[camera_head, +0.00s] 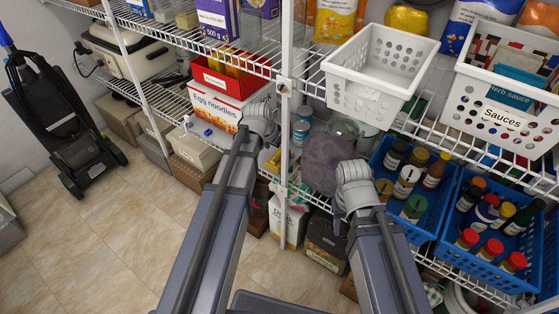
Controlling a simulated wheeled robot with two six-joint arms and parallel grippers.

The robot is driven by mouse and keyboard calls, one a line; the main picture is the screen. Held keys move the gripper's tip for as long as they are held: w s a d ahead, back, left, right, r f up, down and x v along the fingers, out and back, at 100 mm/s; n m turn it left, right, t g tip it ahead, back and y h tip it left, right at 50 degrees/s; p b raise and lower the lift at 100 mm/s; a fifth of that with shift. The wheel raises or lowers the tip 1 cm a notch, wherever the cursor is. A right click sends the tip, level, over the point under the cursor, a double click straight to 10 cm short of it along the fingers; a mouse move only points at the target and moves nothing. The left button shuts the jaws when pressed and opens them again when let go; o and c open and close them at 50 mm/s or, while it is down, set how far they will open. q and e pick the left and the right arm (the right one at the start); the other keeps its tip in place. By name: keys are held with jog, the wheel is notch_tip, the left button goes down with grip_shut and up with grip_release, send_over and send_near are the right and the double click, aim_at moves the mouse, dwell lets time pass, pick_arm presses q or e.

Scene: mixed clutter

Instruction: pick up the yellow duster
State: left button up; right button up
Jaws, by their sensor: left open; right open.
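I cannot clearly make out a yellow duster. A small yellow thing (269,160) shows on the middle shelf, partly hidden behind my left arm; I cannot tell what it is. A fuzzy purple-grey round thing (325,162) is beside my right wrist; I cannot tell whether they touch. My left gripper (262,120) is at the shelf edge, in front of the egg noodles box. My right gripper (353,185) is lower and to the right, by the blue baskets. Both are open, with no held thing visible; their fingers are mostly hidden.
White wire shelves with a post (288,60) stand ahead. A white basket (375,95) and a sauces basket (520,115) are on the upper shelf. Blue baskets of bottles (440,225) fill the right. A black upright cleaner (60,125) stands far left. Floor (110,240) at left is clear.

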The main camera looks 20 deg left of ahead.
aim_at(279, 154)
pick_arm(q)
jog(key=b+x, duration=0.3)
jog(key=x, duration=0.1)
jog(key=shift+w+f, duration=0.2)
jog(key=shift+f, duration=0.05)
jog(key=shift+r, duration=0.1)
jog(key=c, duration=1.2)
